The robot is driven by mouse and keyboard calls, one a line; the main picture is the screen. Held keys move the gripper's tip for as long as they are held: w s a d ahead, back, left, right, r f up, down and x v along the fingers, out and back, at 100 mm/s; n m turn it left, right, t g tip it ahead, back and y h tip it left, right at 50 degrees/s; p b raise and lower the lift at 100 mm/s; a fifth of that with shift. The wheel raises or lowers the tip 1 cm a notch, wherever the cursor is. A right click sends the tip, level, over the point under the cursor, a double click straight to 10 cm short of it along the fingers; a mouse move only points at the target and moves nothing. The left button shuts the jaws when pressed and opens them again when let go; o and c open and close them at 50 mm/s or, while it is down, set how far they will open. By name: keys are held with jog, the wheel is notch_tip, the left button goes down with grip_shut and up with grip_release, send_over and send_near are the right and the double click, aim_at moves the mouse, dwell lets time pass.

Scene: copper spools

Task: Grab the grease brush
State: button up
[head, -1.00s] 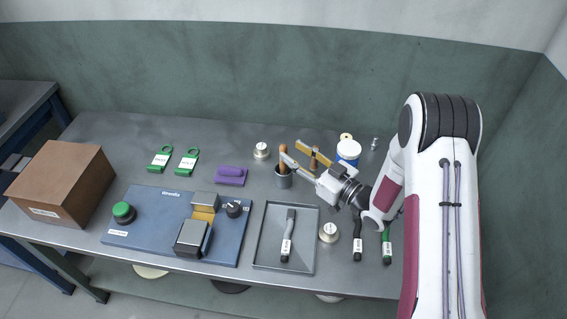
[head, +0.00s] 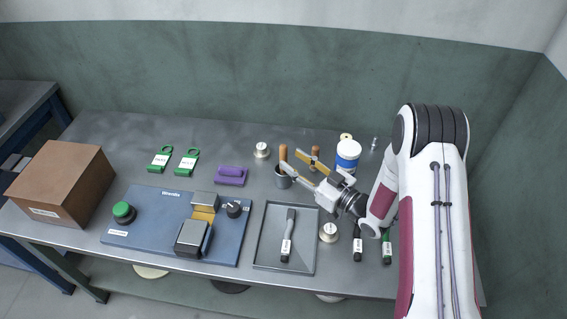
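The fingertips are close to the handle, near the cup's rim. I cannot tell whether they touch it or whether the handle is between them.
A white-and-blue tub (head: 348,152) stands behind my gripper. A grey tray (head: 266,235) with a black-handled brush (head: 287,238) lies in front. A purple block (head: 231,176) lies left of the cup.

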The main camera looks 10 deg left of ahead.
aim_at(283, 153)
jog(key=shift+x, duration=2.45)
grip_shut()
